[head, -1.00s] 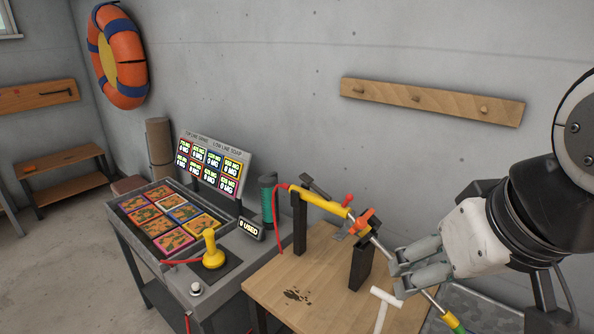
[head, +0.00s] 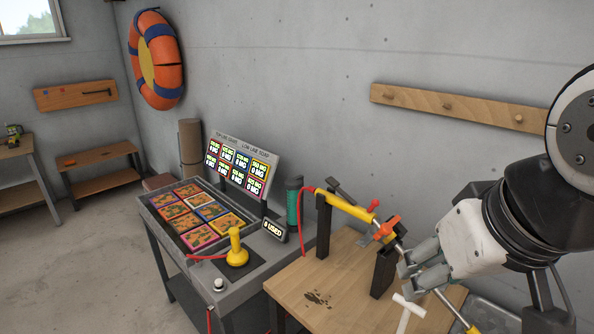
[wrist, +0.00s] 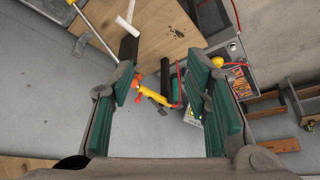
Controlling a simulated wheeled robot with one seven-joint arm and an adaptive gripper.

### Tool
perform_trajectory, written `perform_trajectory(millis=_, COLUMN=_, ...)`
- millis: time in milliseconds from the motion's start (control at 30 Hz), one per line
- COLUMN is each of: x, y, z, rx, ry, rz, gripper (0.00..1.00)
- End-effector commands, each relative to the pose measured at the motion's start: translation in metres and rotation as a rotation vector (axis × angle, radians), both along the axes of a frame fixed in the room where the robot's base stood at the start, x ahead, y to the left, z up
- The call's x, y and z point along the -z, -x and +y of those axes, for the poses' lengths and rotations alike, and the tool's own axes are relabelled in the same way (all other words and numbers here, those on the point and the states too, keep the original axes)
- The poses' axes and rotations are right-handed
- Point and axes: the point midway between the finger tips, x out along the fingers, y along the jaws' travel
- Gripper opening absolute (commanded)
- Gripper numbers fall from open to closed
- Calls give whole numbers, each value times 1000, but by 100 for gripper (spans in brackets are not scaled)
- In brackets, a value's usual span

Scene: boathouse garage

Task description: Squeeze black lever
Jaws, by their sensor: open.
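A yellow-handled lance (head: 345,206) with an orange part and a red knob lies across two black posts on the wooden table. A dark lever (head: 338,189) sticks up at an angle along its handle. The lance also shows between my fingers in the wrist view (wrist: 150,94), beyond the fingertips. A small dark piece shows beside the handle there; I cannot tell whether it is the lever. My gripper (head: 408,273) is open and empty, with green-padded fingers apart in the wrist view (wrist: 160,68). In the head view it is right of the lever, near the right post.
The wooden table (head: 290,285) also holds a white T-shaped piece (head: 408,312). To its left stands a grey console (head: 195,262) with a yellow joystick (head: 236,248) and lit signs. A peg rail (head: 420,104) hangs on the wall.

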Motion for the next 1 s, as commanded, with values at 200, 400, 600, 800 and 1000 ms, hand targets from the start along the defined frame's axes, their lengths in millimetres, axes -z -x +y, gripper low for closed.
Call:
perform_trajectory(millis=200, x=-27, y=-65, z=1, rx=-3, ry=7, rz=-8, gripper=0)
perform_trajectory(millis=400, x=-51, y=-159, z=5, rx=-11, ry=14, rz=-27, gripper=0)
perform_trajectory(millis=600, x=-54, y=-256, z=10, rx=-18, ry=17, rz=-46, gripper=0)
perform_trajectory(millis=800, x=-37, y=-353, z=16, rx=-24, ry=14, rz=-65, gripper=0)
perform_trajectory(millis=1000, x=-1, y=-443, z=22, rx=-28, ry=7, rz=-83, gripper=0)
